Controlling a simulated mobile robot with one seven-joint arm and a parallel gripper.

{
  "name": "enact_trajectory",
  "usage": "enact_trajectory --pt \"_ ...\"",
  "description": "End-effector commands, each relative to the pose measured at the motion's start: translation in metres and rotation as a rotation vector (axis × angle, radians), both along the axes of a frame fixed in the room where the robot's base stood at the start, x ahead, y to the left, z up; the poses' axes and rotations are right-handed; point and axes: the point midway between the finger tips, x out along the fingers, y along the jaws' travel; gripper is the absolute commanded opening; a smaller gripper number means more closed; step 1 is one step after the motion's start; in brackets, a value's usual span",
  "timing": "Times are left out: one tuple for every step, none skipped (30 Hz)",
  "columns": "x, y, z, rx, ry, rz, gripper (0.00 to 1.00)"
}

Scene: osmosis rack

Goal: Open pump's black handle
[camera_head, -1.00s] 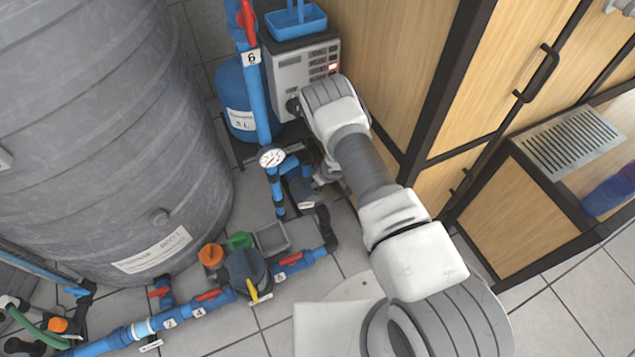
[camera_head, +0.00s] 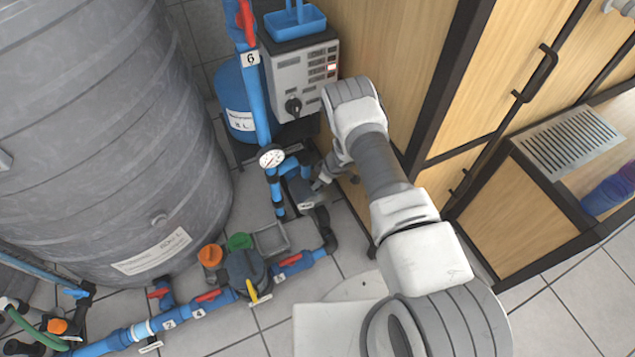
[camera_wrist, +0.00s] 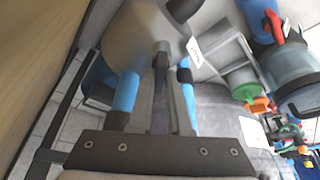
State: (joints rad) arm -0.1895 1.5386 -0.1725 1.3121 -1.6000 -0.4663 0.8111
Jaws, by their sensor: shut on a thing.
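The grey pump (camera_head: 303,193) sits low on the blue pipework below the round gauge. My gripper (camera_head: 319,184) reaches down to it from the right. In the wrist view, my gripper (camera_wrist: 163,88) is shut on a small dark handle (camera_wrist: 161,52) in front of the grey pump body (camera_wrist: 145,32). The handle is mostly hidden between the fingers, and its angle is hard to tell. In the head view the handle cannot be made out beside the fingers.
A control box (camera_head: 303,80) with a black knob (camera_head: 293,107) stands above the pump. The gauge (camera_head: 271,158) and blue pipe (camera_head: 257,100) are close on the left. A wooden cabinet (camera_head: 395,60) stands on the right. A large grey tank (camera_head: 100,140) fills the left.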

Motion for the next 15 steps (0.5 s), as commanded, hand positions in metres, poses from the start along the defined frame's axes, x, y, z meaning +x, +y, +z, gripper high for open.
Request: enact_trajectory --pt "-0.0003 -0.0009 -0.0004 -0.002 0.0 -0.001 0.0" --pt "-0.0003 -0.0009 -0.0004 -0.002 0.0 -0.001 0.0" --pt "-0.0003 -0.0009 -0.0004 -0.002 0.0 -0.001 0.0" --pt "-0.0003 -0.0009 -0.0004 -0.002 0.0 -0.001 0.0" --pt "-0.0003 -0.0009 -0.0004 -0.002 0.0 -0.001 0.0" --pt "-0.0003 -0.001 -0.0004 -0.002 0.0 -0.001 0.18" --pt "-0.0002 -0.001 -0.0004 -0.002 0.001 -0.002 0.23" --pt "-0.0003 -0.001 -0.0004 -0.002 0.001 -0.002 0.29" --pt "-0.0003 -0.0009 -0.0005 -0.002 0.001 -0.002 0.36" --pt "-0.0002 -0.0008 -0.0003 -0.002 0.001 -0.002 0.41" --pt "-0.0003 -0.0007 -0.0004 -0.001 0.0 -0.002 0.46" --pt "-0.0003 -0.0007 -0.0004 -0.001 0.0 -0.002 0.46" --pt "-0.0002 -0.0006 -0.0004 -0.001 0.0 -0.002 0.46" --pt "-0.0002 -0.0006 -0.0004 -0.001 0.0 -0.002 0.46" --pt "-0.0003 -0.0005 -0.0003 -0.001 0.0 -0.002 0.46"
